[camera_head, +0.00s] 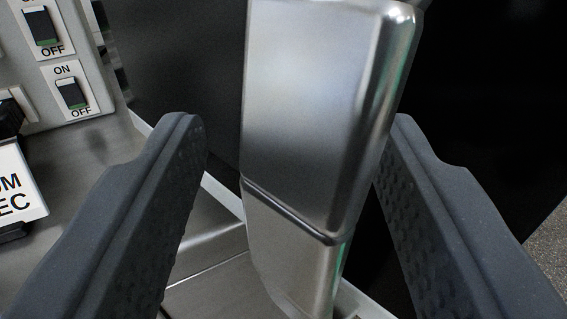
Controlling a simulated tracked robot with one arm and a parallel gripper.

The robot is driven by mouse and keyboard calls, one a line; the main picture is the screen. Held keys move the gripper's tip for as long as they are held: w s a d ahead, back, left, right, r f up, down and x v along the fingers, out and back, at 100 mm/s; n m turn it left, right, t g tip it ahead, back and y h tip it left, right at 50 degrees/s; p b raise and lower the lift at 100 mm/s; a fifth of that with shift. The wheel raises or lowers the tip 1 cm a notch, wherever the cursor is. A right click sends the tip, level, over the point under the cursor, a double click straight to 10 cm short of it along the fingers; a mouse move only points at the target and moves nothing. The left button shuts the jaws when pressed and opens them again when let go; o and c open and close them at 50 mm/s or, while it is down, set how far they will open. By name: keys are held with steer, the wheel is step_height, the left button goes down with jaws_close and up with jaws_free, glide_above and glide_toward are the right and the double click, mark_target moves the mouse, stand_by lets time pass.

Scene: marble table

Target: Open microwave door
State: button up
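The microwave door handle (315,110) is a thick brushed-metal bar that runs from top to bottom through the middle of the view. The dark microwave door (480,80) shows behind it. My gripper (295,150) is open, with one dark textured finger on each side of the handle. A clear gap separates the left finger from the handle. The right finger is close to the handle's right edge, and its tip is partly hidden behind the handle. I cannot tell whether it touches.
A steel panel at the left carries ON/OFF rocker switches (72,93), a black plug (10,117) and a white label (18,185). A metal ledge (215,235) lies below. Grey speckled surface (549,250) shows at the lower right.

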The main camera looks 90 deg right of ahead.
mark_target(303, 51)
stand_by(0.4)
step_height(303, 51, up, 4)
steer(key=shift+s+f, duration=0.1)
steer(key=shift+f, duration=0.05)
steer(key=shift+s+a+b, duration=0.1)
steer(key=shift+s+b, duration=0.2)
steer(key=shift+s, duration=2.25)
steer(key=s+r, duration=0.1)
steer(key=s, duration=0.9)
steer(key=shift+s+a+b, duration=0.3)
steer(key=shift+a+b, duration=0.05)
steer(key=shift+a, duration=0.05)
steer(key=shift+r, duration=0.1)
